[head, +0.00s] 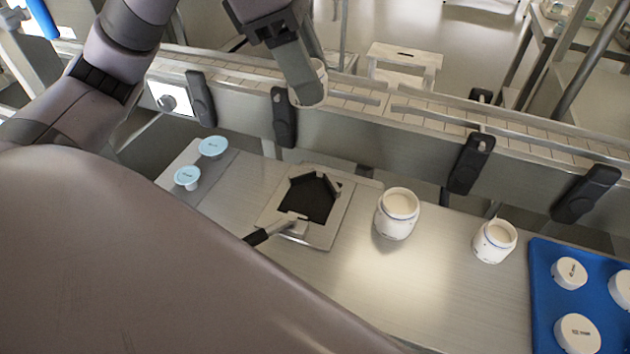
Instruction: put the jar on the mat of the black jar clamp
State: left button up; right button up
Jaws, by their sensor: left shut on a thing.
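The black jar clamp (341,228) sits on the metal bench, with a bare black mat (308,200) between its metal jaws and a black handle at its front left. My left gripper (303,92) is at the top middle, over the conveyor and beyond the clamp. It is shut on a pale jar (322,80), mostly hidden behind the finger. Two open white jars with white filling stand on the bench right of the clamp: a larger one (397,222) and a smaller one (493,246). My right gripper is not in view.
The conveyor rail (380,138) with black brackets runs behind the bench. Two light-blue-topped cups (212,147) stand left of the clamp. A blue tray (545,290) with several white lidded items is at the right. My large arm link covers the lower left.

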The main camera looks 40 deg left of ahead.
pick_arm(q)
notch_tip(320, 180, down, 14)
jog(key=shift+r+b, duration=0.15)
jog(key=shift+b, duration=0.85)
jog(key=shift+f, duration=2.4)
jog(key=shift+b, duration=0.35)
jog(key=shift+f, duration=0.25)
jog(key=o, duration=0.9)
jog(key=shift+r, duration=0.1)
